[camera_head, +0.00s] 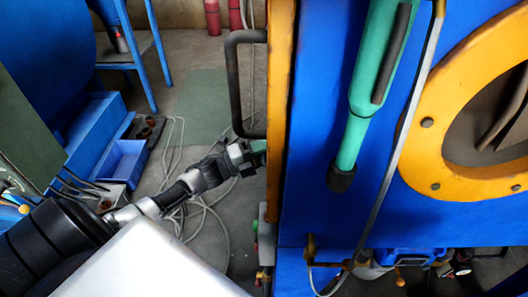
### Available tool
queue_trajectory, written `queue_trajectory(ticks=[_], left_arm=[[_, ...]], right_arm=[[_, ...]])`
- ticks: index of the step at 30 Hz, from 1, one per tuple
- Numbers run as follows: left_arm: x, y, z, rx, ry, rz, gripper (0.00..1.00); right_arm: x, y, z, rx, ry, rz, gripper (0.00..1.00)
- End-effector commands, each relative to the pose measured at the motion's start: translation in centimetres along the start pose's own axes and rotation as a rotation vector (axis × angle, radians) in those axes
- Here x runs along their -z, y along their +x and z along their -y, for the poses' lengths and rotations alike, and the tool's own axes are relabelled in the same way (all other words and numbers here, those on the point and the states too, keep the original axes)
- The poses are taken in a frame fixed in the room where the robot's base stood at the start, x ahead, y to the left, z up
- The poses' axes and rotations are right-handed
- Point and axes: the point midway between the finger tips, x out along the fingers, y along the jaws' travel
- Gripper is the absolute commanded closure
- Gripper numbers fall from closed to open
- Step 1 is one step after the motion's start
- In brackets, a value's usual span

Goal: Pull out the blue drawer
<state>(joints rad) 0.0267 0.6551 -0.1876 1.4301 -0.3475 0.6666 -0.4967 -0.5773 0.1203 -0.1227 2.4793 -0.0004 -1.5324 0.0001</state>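A large blue machine body (320,190) with an orange upright edge (280,90) fills the right half. A small blue part (408,256) shows under its lower edge; I cannot tell whether it is the drawer. An open blue bin (125,162) sits on the floor at the left, beside a blue frame. My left arm comes in from the lower left. Its gripper (250,155) is at the machine's left edge, below a dark handle, by a small green patch. Its fingertips are partly hidden, and whether they are open is unclear. I do not make out my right gripper.
The dark bar handle (233,85) projects left from the machine. A green tube (370,90) and an orange ring (420,150) are on its face. Loose cables (200,215) lie on the grey floor. Red cylinders (213,17) stand at the back wall.

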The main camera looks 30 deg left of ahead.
Motion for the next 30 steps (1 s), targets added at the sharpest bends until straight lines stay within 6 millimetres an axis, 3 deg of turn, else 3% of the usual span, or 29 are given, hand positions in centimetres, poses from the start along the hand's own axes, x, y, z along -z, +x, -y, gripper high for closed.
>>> queue_trajectory(ticks=[7,14,24,30], left_arm=[[0.0,0.1,0.0,0.0,0.0,0.0,0.65],[0.0,0.0,0.0,0.0,0.0,0.0,1.0],[-0.1,-0.3,0.0,-0.002,0.0,0.0,1.0],[-1.1,-2.8,0.4,-0.005,0.0,0.002,1.0]], right_arm=[[0.1,0.0,0.0,0.0,0.0,-0.004,0.57],[0.0,0.0,0.0,0.001,-0.001,-0.002,0.57],[0.0,0.0,0.0,0.001,-0.001,0.0,0.57],[-0.2,-0.1,0.0,0.001,-0.001,0.017,0.57]])
